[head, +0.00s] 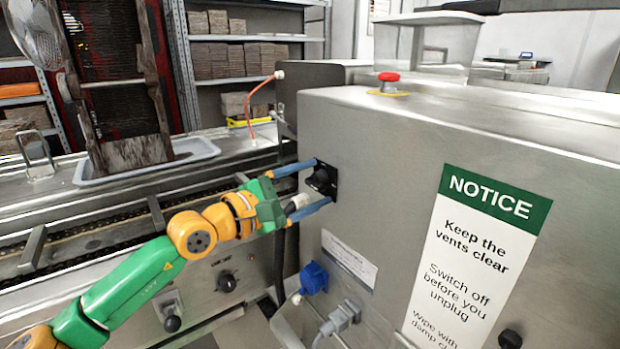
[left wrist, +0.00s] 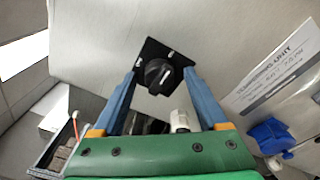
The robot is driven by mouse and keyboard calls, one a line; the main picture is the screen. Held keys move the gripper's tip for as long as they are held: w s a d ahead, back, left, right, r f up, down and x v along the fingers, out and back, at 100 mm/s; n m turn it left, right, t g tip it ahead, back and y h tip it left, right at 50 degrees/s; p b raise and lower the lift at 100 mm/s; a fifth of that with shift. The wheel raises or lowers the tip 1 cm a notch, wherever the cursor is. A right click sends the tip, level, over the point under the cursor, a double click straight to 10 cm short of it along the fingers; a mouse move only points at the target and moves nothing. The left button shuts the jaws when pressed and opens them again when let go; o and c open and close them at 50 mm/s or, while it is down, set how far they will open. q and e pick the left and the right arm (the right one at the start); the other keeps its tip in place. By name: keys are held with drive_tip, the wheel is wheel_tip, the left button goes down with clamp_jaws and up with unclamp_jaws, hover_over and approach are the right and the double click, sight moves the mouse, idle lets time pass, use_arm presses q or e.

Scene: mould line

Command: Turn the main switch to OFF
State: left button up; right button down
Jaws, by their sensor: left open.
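The main switch (head: 321,180) is a black rotary knob on a black square plate, on the left part of the steel cabinet's face. It also shows in the left wrist view (left wrist: 158,77), with small pale marks on the plate and a pale line on the knob. I cannot read which position it points to. My left gripper (head: 322,184) is open, with its blue fingers reaching to either side of the knob. In the left wrist view the fingertips (left wrist: 160,72) flank the knob, with the knob between them. I cannot tell whether they touch it. My right gripper is not in view.
A red emergency button (head: 389,79) sits on top of the cabinet (head: 400,135). A blue socket (head: 314,278) and a grey plug (head: 340,318) are below the switch. A green-and-white notice (head: 478,258) is to the right. A conveyor (head: 100,233) runs at left.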

use_arm(q)
drive_tip(key=shift+a, duration=0.1)
drive_tip(key=shift+c, duration=0.9)
drive_tip(key=shift+s, duration=0.1)
clamp_jaws()
drive_tip(key=shift+n, duration=0.3)
drive_tip(key=n, duration=0.3)
drive_tip(key=shift+r+n, duration=0.15)
drive_tip(key=shift+n, duration=0.15)
drive_tip(key=n+g, duration=0.1)
drive_tip(key=n, duration=0.3)
drive_tip(key=shift+r, duration=0.1)
drive_tip(key=n+p, duration=0.2)
drive_tip(key=n, duration=0.2)
drive_tip(key=shift+r+g, duration=0.1)
drive_tip(key=shift+g, duration=0.2)
drive_tip(key=shift+a+n+g+p, duration=0.1)
drive_tip(key=shift+n+g+p, duration=0.2)
drive_tip(key=shift+n+p, duration=1.5)
drive_tip(key=shift+n+b, duration=0.35)
drive_tip(key=shift+n, duration=0.25)
